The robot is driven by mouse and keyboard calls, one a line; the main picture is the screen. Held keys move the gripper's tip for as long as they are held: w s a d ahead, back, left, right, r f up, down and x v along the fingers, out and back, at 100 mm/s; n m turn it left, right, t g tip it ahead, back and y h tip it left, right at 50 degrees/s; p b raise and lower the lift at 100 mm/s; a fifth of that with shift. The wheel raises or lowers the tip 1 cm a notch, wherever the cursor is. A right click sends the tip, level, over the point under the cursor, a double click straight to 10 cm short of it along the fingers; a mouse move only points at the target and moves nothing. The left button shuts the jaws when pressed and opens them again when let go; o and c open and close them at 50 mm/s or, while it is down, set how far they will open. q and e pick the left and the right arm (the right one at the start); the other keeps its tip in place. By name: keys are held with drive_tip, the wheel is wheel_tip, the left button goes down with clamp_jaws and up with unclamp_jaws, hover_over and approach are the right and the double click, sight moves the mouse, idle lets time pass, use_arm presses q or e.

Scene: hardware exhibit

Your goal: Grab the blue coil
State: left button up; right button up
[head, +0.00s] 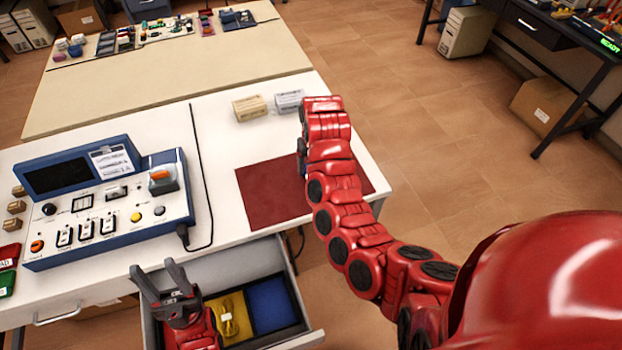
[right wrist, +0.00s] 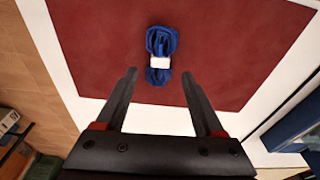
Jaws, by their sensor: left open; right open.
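The blue coil (right wrist: 161,42), a bundled cable with a white band, lies on the dark red mat (right wrist: 235,60) in the right wrist view. My right gripper (right wrist: 160,74) is open above the mat. Its two dark fingertips show on either side of the coil's near end, with visible gaps and nothing gripped. In the head view my right arm hides the coil and most of the right gripper; the mat (head: 265,195) shows beside the arm.
The open drawer (head: 312,335) holds a yellow coil (head: 228,318) and a bare blue section (head: 270,303). A blue and white instrument panel (head: 120,205) stands on the white table at left. Two small boxes (head: 250,108) stand behind the mat.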

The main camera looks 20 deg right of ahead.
drive_tip(key=shift+f+p, duration=0.25)
drive_tip(key=shift+p, duration=0.05)
wheel_tip(320, 180, down, 3)
drive_tip(key=shift+w+f+p, duration=0.1)
drive_tip(key=shift+w+p, duration=0.05)
drive_tip(key=shift+p, duration=0.6)
drive_tip(key=shift+w+f, duration=0.15)
drive_tip(key=shift+f, duration=0.5)
clamp_jaws()
